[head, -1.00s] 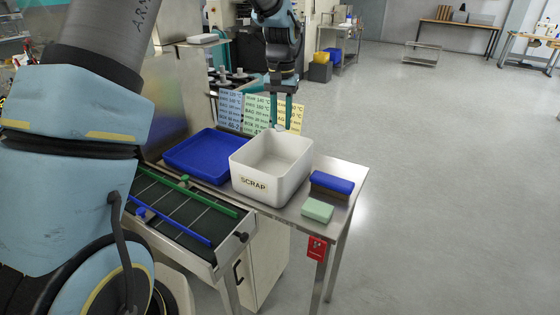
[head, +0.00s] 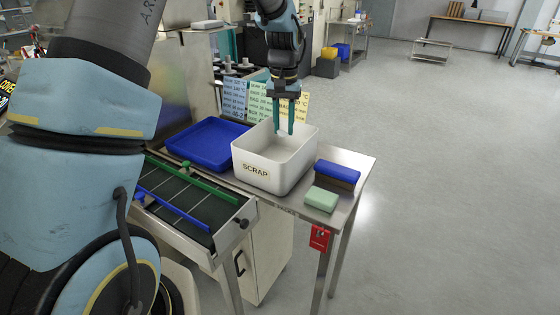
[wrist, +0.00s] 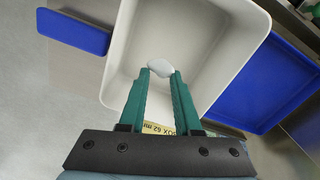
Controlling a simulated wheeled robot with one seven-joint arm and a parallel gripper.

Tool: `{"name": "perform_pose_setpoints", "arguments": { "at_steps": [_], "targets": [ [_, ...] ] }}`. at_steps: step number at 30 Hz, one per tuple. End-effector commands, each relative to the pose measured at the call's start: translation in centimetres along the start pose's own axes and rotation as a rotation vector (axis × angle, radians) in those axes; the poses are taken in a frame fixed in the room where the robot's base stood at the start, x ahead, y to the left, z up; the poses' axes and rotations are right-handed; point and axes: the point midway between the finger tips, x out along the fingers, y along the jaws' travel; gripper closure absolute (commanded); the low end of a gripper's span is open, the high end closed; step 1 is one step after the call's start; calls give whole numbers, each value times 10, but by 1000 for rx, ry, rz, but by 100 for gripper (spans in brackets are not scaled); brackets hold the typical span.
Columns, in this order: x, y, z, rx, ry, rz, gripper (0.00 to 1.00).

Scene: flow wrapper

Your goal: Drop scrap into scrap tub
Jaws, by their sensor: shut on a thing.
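The white scrap tub (head: 258,171), marked SCRAP, stands on the steel side table. In the wrist view the tub (wrist: 216,98) lies open beneath my gripper. My gripper (head: 285,132) points down over the tub, its green fingertips at about the height of the rim or inside it; I cannot tell the exact depth. In the wrist view my gripper (wrist: 161,74) is shut on a small pale scrap piece (wrist: 160,67) held between the fingertips. The scrap is not clear in the head view.
A blue tray (head: 205,146) sits left of the tub. A blue-topped block (head: 338,172) and a pale green block (head: 321,199) lie to its right. A conveyor with green and blue rails (head: 190,180) is at front left. Printed cards (head: 262,100) stand behind the tub.

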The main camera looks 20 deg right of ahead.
Motion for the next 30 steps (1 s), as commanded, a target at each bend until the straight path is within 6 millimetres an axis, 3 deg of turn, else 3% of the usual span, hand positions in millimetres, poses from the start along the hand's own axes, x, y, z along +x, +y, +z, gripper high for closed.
{"name": "perform_pose_setpoints", "arguments": {
  "at_steps": [3, 4, 12, 23, 30],
  "targets": [
    [-1, 0, 0, 0, 0, 0, 100],
    [-1, 0, 0, 0, 0, 0, 65],
    [-1, 0, 0, 0, 0, 0, 34],
    [-6, 0, -1, 0, 3, 0, 33],
    [-46, 0, -1, 0, 6, 1, 33]
  ]
}}
